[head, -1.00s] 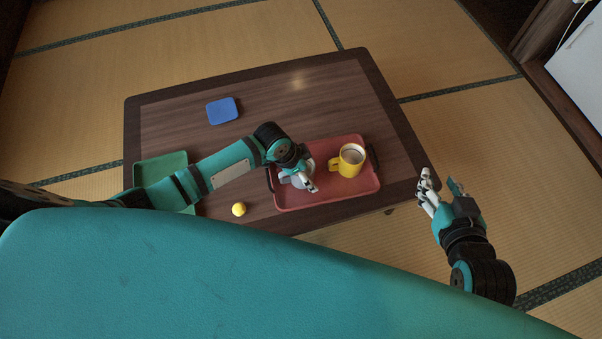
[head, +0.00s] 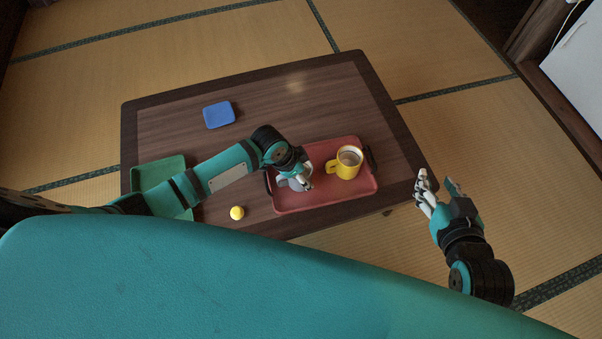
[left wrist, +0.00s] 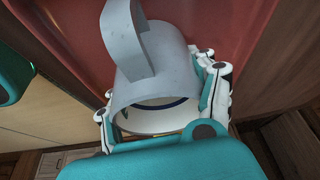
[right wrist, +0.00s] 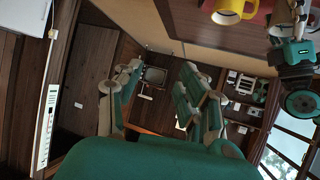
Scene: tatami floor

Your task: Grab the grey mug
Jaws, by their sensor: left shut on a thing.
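The grey mug (left wrist: 165,75) fills the middle of the left wrist view, its handle toward the top and its open rim toward my palm. White-and-teal fingers of my left gripper (left wrist: 160,112) press on both sides of it; the gripper is shut on the mug. In the head view the mug (head: 289,185) is mostly hidden under my left gripper (head: 300,179), at the left part of the red tray (head: 325,200). I cannot tell whether it touches the tray. My right gripper (head: 437,182) is open and empty, off the table's right edge.
A yellow mug (head: 345,165) with contents stands on the tray, right of my left gripper. The wooden table (head: 270,110) also holds a blue square (head: 219,115), a green tray (head: 160,172) and a yellow ball (head: 237,213). The table's middle back is clear.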

